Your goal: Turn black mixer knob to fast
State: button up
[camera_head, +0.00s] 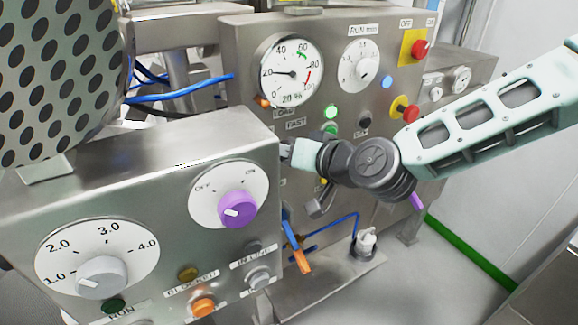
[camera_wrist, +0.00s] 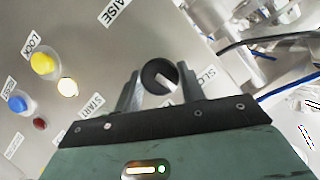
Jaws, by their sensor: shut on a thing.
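The black mixer knob (camera_wrist: 151,70) shows in the wrist view as a round black knob with a white pointer mark. My gripper (camera_wrist: 160,80) has one finger on each side of the knob and is shut on it. A partly covered label beginning "SL" (camera_wrist: 210,72) is to the right of the knob. There the knob is hidden behind the front cabinet and my gripper. I cannot tell exactly which setting the pointer faces.
A front steel cabinet (camera_head: 150,150) with a purple knob (camera_head: 237,209) and a grey knob (camera_head: 102,277) stands close left of my gripper. The rear panel has a gauge (camera_head: 290,72) and red buttons (camera_head: 420,49). Yellow (camera_wrist: 43,64) and blue (camera_wrist: 18,102) buttons are left of the knob.

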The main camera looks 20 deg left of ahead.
jog(key=shift+w+d+f+m+g+y+b, duration=0.15)
jog(key=shift+m+y+b, duration=0.65)
jog(key=shift+m+b, duration=1.1)
jog(key=shift+a+f+m+g+y+b, duration=0.1)
jog(key=shift+m+g+y+b, duration=0.15)
jog(key=shift+m+y+b, duration=1.5)
jog(key=shift+w+d+f+m+g+h+b, duration=0.15)
jog(key=shift+m+b, duration=0.9)
jog(key=shift+b, duration=1.85)
jog(key=shift+s+r, duration=0.1)
jog(key=shift+r, duration=0.05)
jog(key=o, duration=1)
jog(key=shift+c, duration=0.2)
jog(key=b+v, duration=0.2)
jog(key=v, duration=1.5)
